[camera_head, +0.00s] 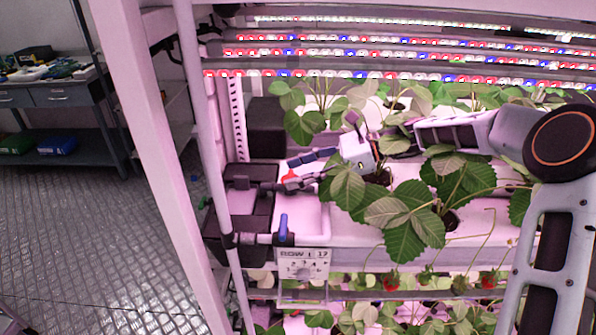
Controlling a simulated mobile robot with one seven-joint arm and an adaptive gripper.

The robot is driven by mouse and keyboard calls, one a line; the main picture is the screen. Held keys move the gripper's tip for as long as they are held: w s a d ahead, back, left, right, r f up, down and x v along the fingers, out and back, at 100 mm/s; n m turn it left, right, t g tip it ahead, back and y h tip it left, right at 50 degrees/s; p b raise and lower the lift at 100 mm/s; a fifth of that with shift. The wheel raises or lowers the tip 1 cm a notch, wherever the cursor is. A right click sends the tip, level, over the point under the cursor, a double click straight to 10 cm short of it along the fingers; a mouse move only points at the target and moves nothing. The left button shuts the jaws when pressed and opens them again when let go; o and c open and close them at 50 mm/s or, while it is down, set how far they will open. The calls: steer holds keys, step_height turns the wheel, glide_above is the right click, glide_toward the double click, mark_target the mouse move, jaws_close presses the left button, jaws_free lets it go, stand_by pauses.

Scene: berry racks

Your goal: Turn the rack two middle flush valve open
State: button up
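A blue valve handle (283,227) stands upright on the pipe fitting at the front left corner of the rack's middle shelf. A small red part (291,175) shows farther back, beside the black box; it may be another valve handle. My gripper (290,173) reaches in from the right above the shelf, fingers pointing left. Its fingers are apart, with the red part between or just behind their tips. I cannot tell whether they touch it. Leaves hide part of my gripper's underside.
Strawberry plants (405,215) crowd the shelf below and right of my gripper. A white label plate (303,264) hangs below the blue handle. A black box (250,185) and a white upright post (150,170) stand at left. LED bars (400,55) run overhead. The aisle floor (85,235) is clear.

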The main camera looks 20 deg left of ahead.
steer(key=c, duration=1.1)
steer(key=shift+r+n+g+p, duration=0.15)
steer(key=shift+n+g+p, duration=0.15)
steer(key=shift+g+p, duration=0.3)
steer(key=shift+w+p, duration=0.1)
steer(key=shift+p, duration=0.35)
steer(key=shift+a+n+g+h+p, duration=0.1)
steer(key=shift+n+g+h+p, duration=0.3)
steer(key=shift+n+g+p, duration=0.35)
steer(key=shift+w+n+g+h+p, duration=0.2)
steer(key=shift+n+g+h+p, duration=0.5)
steer(key=shift+n+g+p, duration=0.3)
steer(key=shift+w+a+f+n+g+h+p, duration=0.1)
steer(key=shift+f+n+g+h+p, duration=0.1)
steer(key=shift+n+g+h+p, duration=0.6)
steer(key=o, duration=1.2)
steer(key=shift+c, duration=0.2)
